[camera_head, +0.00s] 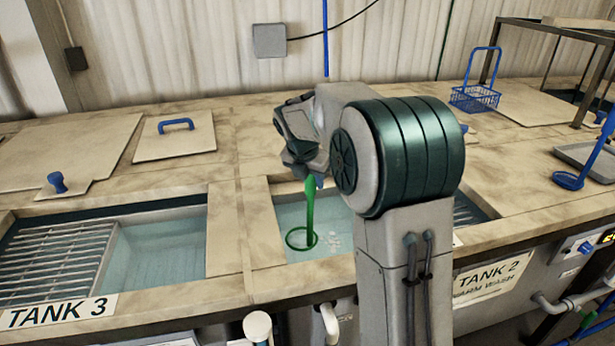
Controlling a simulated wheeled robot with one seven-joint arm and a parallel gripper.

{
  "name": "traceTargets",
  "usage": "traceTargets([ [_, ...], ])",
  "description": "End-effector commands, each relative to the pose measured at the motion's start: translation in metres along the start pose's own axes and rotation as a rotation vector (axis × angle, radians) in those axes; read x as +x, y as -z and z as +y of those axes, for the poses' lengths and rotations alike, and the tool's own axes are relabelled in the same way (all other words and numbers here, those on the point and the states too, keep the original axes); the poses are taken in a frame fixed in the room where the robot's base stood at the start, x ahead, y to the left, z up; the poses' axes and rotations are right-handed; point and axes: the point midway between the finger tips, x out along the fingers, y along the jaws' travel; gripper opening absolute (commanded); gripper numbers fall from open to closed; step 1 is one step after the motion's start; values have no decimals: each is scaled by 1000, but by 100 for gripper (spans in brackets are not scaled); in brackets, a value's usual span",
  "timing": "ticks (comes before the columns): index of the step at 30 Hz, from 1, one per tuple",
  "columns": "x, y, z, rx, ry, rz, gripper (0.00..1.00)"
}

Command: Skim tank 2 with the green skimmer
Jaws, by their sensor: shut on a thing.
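The green skimmer (308,218) hangs upright below my gripper (312,180), with its handle at the fingers and its ring low in tank 2. My gripper is shut on the handle; the fingertips are partly hidden by my wrist. Tank 2 (292,217) is open and holds pale blue liquid. The skimmer's ring is at or near the liquid surface; I cannot tell how deep. Small whitish bits (332,240) float just right of the ring. My arm hides much of the middle of tank 2. The tank 2 label (488,277) is on the front, at right.
Tank 3 (160,245) is open at left, with a metal grate (58,262). A lid with a blue handle (176,125) lies behind it. A blue basket (475,98) stands at back right.

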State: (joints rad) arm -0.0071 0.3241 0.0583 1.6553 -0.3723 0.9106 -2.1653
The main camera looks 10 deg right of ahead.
Motion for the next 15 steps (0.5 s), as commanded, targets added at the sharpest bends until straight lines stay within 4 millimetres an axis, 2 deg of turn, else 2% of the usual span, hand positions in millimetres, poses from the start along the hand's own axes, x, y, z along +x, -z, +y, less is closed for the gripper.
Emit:
traceTargets([
  [9,-5,9,-26,2,-1,-2,0],
  [15,-6,12,-34,2,-1,-2,0],
])
